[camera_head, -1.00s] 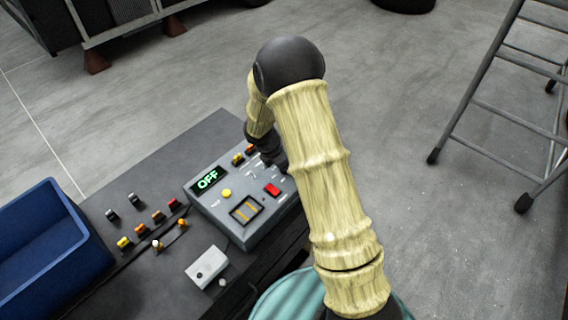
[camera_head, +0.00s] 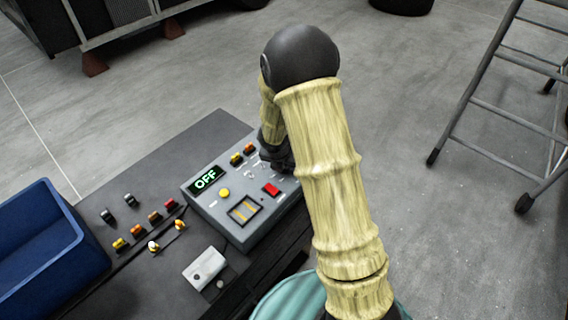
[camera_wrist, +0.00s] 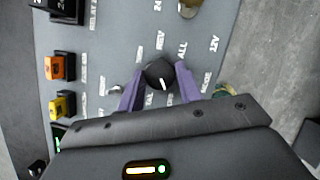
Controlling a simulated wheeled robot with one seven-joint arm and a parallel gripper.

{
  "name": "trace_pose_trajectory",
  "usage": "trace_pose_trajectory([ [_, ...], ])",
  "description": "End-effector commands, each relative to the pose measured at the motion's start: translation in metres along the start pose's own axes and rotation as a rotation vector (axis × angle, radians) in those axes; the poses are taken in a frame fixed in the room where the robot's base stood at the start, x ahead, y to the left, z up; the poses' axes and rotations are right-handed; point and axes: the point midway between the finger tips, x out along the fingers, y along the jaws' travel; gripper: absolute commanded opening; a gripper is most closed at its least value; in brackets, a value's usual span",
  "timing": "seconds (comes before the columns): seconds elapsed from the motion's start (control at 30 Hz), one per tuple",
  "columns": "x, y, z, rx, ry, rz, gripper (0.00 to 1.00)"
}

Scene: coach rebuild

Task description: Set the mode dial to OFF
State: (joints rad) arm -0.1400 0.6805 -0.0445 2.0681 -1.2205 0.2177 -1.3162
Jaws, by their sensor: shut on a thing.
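The mode dial (camera_wrist: 158,75) is a round black knob with a white pointer mark, on the grey control box (camera_head: 217,214). In the wrist view the mark points toward the bottom of the picture, slightly right. My gripper (camera_wrist: 160,70) has its two purple fingers on either side of the dial, shut on it. Labels including REV and ALL show around it; others are partly covered by the fingers. The box's display (camera_head: 206,180) reads OFF in green. In the head view my wrist hides the dial.
Other controls on the box are a yellow button (camera_head: 223,193), a red rocker (camera_head: 271,189) and a framed gauge (camera_head: 244,210). Orange (camera_wrist: 62,66) and yellow (camera_wrist: 62,104) switches sit left of my gripper. A blue bin (camera_head: 75,240) stands left on the bench; a ladder (camera_head: 470,100) stands right.

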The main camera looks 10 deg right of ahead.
Motion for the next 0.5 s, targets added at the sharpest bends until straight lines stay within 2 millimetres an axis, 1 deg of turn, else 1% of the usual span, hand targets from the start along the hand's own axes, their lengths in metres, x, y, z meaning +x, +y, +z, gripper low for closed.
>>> trace_pose_trajectory([
  [0.03, -0.0009, 0.0012, 0.0035, -0.001, -0.006, 0.005, 0.12],
  [0.33, -0.0010, 0.0013, 0.0037, 0.000, -0.007, 0.005, 0.12],
  [0.37, -0.0010, 0.0013, 0.0037, 0.000, -0.007, 0.005, 0.39],
  [0.43, -0.0009, 0.0011, 0.0033, 0.000, -0.006, 0.004, 0.53],
  [0.47, -0.0008, 0.0010, 0.0030, 0.000, -0.005, 0.004, 0.57],
  [0.5, -0.0007, 0.0009, 0.0026, 0.000, -0.005, 0.004, 0.57],
])
